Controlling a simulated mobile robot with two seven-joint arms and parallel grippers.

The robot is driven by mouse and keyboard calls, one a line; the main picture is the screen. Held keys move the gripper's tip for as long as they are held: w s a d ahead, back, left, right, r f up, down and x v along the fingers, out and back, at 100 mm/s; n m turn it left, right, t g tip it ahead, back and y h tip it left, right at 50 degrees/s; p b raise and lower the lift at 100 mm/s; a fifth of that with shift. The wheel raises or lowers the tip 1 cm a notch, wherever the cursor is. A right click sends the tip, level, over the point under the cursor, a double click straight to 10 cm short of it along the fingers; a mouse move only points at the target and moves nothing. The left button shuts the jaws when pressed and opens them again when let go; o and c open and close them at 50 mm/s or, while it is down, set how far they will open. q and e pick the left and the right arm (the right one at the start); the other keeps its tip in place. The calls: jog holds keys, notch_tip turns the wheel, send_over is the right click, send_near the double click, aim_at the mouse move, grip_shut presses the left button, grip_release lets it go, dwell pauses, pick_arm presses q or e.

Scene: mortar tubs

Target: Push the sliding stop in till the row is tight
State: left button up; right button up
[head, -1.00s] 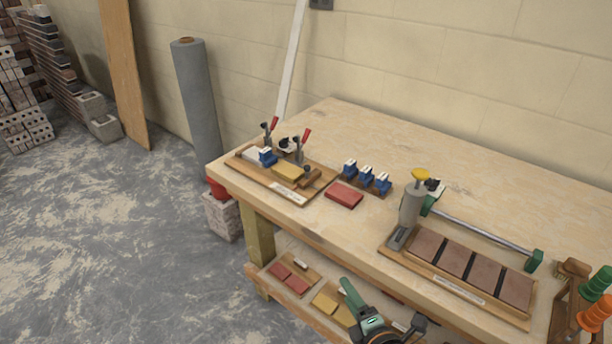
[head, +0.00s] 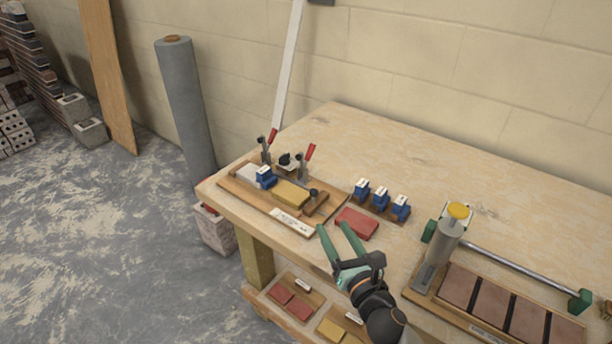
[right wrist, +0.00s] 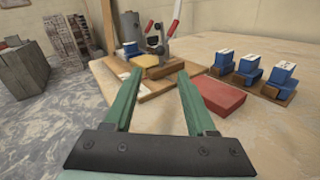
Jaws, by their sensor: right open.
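The sliding stop (head: 318,205) is a brown wooden bar with a dark knob at the right end of a wooden jig board (head: 238,192). Left of it on the board are a yellow block (head: 290,194), a blue piece (head: 265,178) and a pale block (head: 248,174) in a row. I cannot tell how wide any gap between yellow block and stop is. My right gripper (head: 333,230) is open and empty, its green fingers pointing toward the board from the front right, apart from the stop. My left gripper is out of view.
Red-handled clamps (head: 309,153) stand behind the row. A red block (head: 357,223) lies close right of my gripper, with several blue pieces (head: 381,200) behind it. A grey dispenser (head: 440,250) and a tray of brown tiles (head: 495,305) are farther right. The back of the bench is clear.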

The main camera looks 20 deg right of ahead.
aim_at(315, 196)
jog(key=shift+w, duration=0.45)
jog(key=shift+w+r, duration=0.15)
jog(key=shift+w, duration=0.3)
jog(key=w, duration=0.7)
jog(key=w+a, duration=0.1)
jog(key=w, duration=0.3)
jog(key=shift+w, duration=0.15)
jog(key=shift+c, duration=0.3)
grip_shut()
